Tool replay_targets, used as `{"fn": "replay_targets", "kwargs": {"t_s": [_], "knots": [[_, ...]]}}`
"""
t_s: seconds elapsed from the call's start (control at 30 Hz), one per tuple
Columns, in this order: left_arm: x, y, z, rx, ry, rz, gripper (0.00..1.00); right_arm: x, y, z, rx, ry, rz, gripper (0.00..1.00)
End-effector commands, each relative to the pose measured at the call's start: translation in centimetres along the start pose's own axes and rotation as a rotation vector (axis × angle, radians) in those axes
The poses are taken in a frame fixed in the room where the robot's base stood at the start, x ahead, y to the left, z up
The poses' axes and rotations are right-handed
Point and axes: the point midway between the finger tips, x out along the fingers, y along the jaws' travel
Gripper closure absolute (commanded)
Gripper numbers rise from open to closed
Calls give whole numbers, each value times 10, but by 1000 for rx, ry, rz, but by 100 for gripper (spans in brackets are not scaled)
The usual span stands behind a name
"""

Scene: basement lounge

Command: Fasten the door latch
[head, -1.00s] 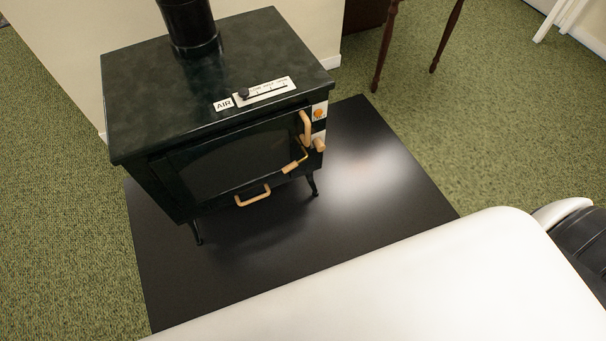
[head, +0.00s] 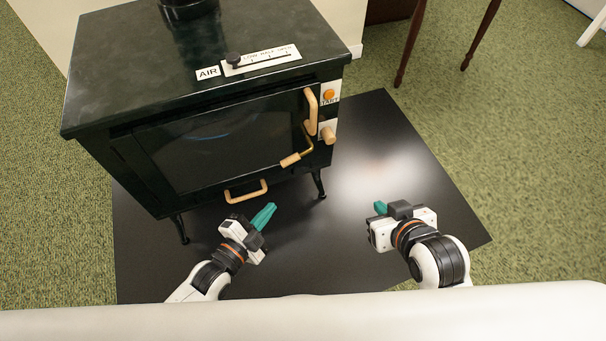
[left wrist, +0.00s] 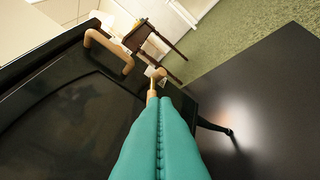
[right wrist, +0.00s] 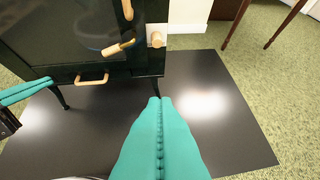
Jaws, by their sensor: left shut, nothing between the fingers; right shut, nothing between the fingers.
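The black stove's door (head: 215,140) looks closed in the head view. The latch (head: 291,160), a brass rod with a wooden grip, slants down and left at the door's lower right corner. It also shows in the left wrist view (left wrist: 152,96), just beyond the fingertips, and in the right wrist view (right wrist: 119,47). A wooden door handle (head: 311,110) stands upright above it. My left gripper (head: 269,211) is shut and empty, below the latch in the picture and apart from it. My right gripper (head: 379,207) is shut and empty, right of the stove over the black floor plate.
A round wooden knob (head: 328,135) and an orange start button (head: 328,95) sit right of the door. A lower wooden handle (head: 246,190) is under it. An air slider (head: 234,60) is on top. The black floor plate (head: 440,215) is clear at right; table legs stand behind.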

Motion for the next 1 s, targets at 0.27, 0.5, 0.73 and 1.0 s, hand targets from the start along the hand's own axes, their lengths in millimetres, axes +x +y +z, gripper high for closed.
{"fn": "replay_targets", "kwargs": {"t_s": [0.27,0.5,0.73,1.0], "knots": [[1,3,5,16,-18,10,100,-6,0,4,1,-13,1,100],[4,2,5,15,-17,11,100,-4,0,6,1,-27,2,100],[28,2,4,16,-18,13,100,0,4,31,-1,-177,11,100],[67,2,5,15,-17,12,100,-5,11,77,-1,-458,28,100]]}}
